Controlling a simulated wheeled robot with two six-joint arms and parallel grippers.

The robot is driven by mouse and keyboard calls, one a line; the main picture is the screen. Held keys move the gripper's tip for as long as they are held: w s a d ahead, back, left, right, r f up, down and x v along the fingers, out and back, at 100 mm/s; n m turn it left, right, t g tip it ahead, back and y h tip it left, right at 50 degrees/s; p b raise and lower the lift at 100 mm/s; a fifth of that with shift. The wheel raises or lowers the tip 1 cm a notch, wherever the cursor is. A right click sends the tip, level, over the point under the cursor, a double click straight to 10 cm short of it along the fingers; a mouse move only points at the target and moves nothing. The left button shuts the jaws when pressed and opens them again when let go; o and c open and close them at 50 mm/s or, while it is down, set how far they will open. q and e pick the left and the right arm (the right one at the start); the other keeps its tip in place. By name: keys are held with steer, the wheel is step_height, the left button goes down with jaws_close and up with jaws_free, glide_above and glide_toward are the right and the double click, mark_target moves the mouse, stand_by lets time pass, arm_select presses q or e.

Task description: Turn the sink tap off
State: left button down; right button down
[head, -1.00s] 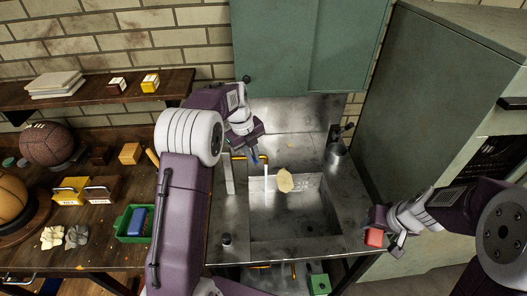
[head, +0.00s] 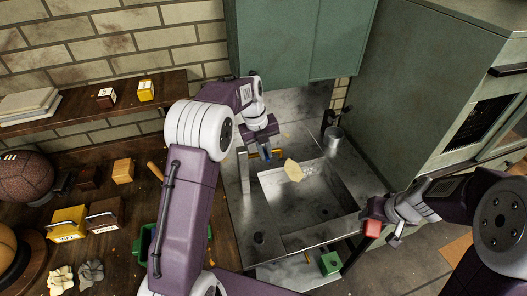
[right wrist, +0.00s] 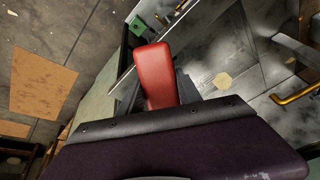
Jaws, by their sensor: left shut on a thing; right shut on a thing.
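The brass sink tap (head: 241,151) stands at the back left of the sink (head: 330,207), mostly hidden by my left gripper. My left gripper (head: 266,154) is shut at the tap, its fingertips at the tap's top; the exact grip is hidden. The tap's brass pipe also shows in the right wrist view (right wrist: 296,95). No water stream shows under it now. My right gripper (head: 382,226) is shut on a red block (head: 372,229), held near the sink's right front corner. The block fills the middle of the right wrist view (right wrist: 155,75).
A pale flat piece (head: 293,170) is at the basin's back. A metal cup (head: 333,138) stands at the counter's back right. The wooden bench left holds a yellow box (head: 68,222), a brown box (head: 104,213) and balls. A green box (head: 330,263) is below the sink.

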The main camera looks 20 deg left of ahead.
arm_select(q)
steer(key=shift+w+a+r, duration=0.1)
steer(key=c, duration=1.7)
jaws_free()
steer(key=shift+o, duration=1.1)
arm_select(e)
steer(key=shift+a, duration=0.1)
arm_select(q)
steer(key=shift+r, duration=0.25)
step_height(320, 180, up, 11)
steer(key=s+a, duration=0.1)
steer(key=a, duration=0.1)
steer(key=shift+s, duration=0.2)
